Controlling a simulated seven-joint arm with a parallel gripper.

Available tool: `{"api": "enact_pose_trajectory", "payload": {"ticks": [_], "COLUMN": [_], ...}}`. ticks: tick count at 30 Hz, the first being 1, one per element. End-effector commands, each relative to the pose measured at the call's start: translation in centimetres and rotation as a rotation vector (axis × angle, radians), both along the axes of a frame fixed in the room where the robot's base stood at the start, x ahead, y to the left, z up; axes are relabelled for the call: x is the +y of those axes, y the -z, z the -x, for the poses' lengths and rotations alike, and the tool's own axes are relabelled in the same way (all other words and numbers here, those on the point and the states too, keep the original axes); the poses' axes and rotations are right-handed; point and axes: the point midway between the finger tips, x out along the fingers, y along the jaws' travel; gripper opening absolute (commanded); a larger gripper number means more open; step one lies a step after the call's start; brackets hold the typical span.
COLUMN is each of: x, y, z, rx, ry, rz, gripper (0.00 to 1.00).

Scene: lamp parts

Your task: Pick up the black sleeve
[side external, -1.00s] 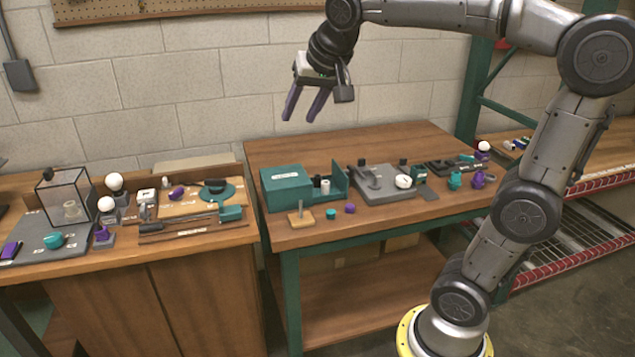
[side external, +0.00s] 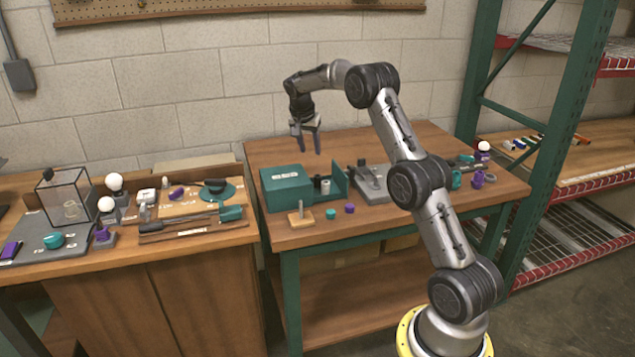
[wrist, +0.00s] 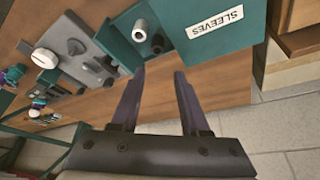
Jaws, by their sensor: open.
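The black sleeve (side external: 316,181) stands in the open front part of the teal sleeves box (side external: 287,190), beside a white sleeve (side external: 325,187). In the wrist view the black sleeve (wrist: 158,44) shows its round open end, close to the white sleeve (wrist: 141,29). My gripper (side external: 308,149) is open and empty, above the teal box and apart from the sleeves. In the wrist view my gripper (wrist: 159,72) has its fingers spread, with the black sleeve beyond the gap between the tips.
A grey fixture plate (side external: 370,182) stands right of the box, partly hidden by my arm. A small wooden block with a post (side external: 301,217), a teal piece (side external: 331,214) and a purple piece (side external: 350,208) stand in front. The back of the table is clear.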

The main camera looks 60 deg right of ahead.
Motion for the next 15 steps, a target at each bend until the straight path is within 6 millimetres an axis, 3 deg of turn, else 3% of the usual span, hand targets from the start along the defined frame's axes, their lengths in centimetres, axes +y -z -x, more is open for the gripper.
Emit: {"api": "enact_pose_trajectory", "payload": {"ticks": [15], "x": [-3.1], "y": [7.2], "z": [-0.3], "rx": [-0.001], "ry": [0.004], "rz": [0.000], "gripper": [0.45]}}
